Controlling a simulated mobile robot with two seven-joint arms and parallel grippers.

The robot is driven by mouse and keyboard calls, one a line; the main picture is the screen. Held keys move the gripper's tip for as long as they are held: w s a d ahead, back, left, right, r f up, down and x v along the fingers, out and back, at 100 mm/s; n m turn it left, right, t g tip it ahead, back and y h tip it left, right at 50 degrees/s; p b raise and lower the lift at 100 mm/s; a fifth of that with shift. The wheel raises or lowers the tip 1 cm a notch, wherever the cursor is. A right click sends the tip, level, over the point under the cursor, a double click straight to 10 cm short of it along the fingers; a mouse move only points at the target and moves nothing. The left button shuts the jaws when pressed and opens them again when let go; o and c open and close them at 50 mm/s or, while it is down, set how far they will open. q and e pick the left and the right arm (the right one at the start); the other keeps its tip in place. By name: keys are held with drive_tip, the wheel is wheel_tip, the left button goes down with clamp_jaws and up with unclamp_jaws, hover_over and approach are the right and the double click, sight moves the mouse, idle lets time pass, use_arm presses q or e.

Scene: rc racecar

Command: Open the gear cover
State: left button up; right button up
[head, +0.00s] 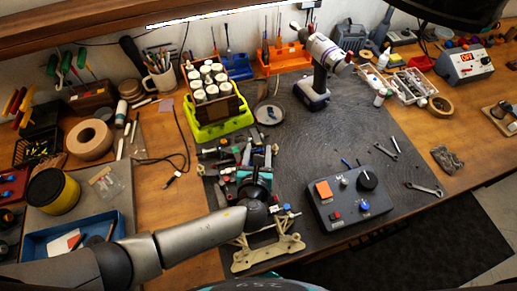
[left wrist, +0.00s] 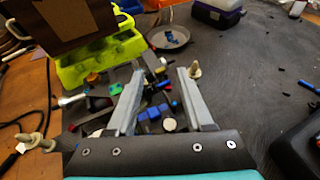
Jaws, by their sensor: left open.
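The RC racecar shows in the head view as a chassis with a cream frame (head: 268,252) at its near end, partly hidden under my left arm. My left gripper (head: 254,165) is over the car's dark middle part. In the left wrist view the two grey fingers of my left gripper (left wrist: 162,74) are spread apart, with nothing clamped between them. Between and below them show blue blocks (left wrist: 152,113) and a pale round disc (left wrist: 169,125) on the car. I cannot single out the gear cover. My right gripper is not in view.
A lime-green rack of paint bottles (head: 196,132) stands beyond the car, with a round dish (head: 268,114) beside it. A control box (head: 349,200) lies to the right, and a cordless drill (head: 314,92) stands behind. The mat between drill and control box is mostly clear.

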use_arm(q)
drive_tip(key=shift+x, duration=0.75)
clamp_jaws()
